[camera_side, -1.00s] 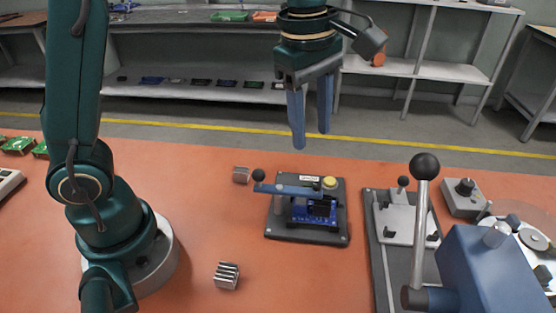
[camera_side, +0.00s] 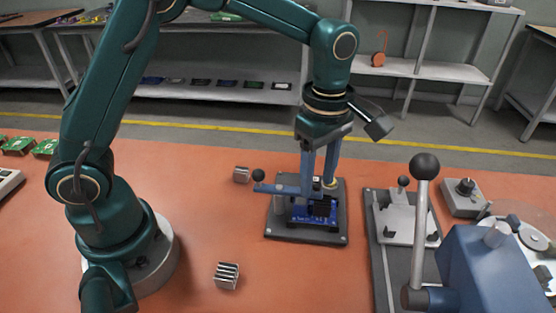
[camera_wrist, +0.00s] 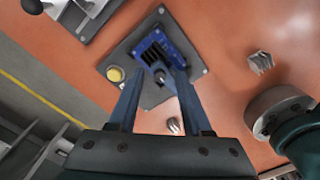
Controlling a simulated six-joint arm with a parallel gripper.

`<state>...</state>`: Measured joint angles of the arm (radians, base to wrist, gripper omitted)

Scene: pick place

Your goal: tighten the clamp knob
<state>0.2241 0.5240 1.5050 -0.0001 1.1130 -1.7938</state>
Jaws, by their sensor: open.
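The clamp fixture is a dark base plate (camera_side: 280,232) holding a blue circuit board (camera_side: 300,213), with a blue bar (camera_side: 280,188) across it. The bar ends in a black ball (camera_side: 258,175) on the left. A round yellow knob (camera_side: 331,184) sits at the plate's back right. It also shows in the wrist view (camera_wrist: 115,74), left of the fingers. My gripper (camera_side: 319,188) is open and points down over the fixture; one finger appears beside the yellow knob. In the wrist view my gripper (camera_wrist: 158,73) has the board (camera_wrist: 172,42) beyond its fingertips. Contact cannot be told.
Two ridged metal blocks, one behind (camera_side: 241,174) and one in front (camera_side: 227,275), lie on the orange table. A grey fixture (camera_side: 405,218) and a blue press with a tall ball-topped lever (camera_side: 424,166) stand at right. A grey control box (camera_side: 464,197) is behind them.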

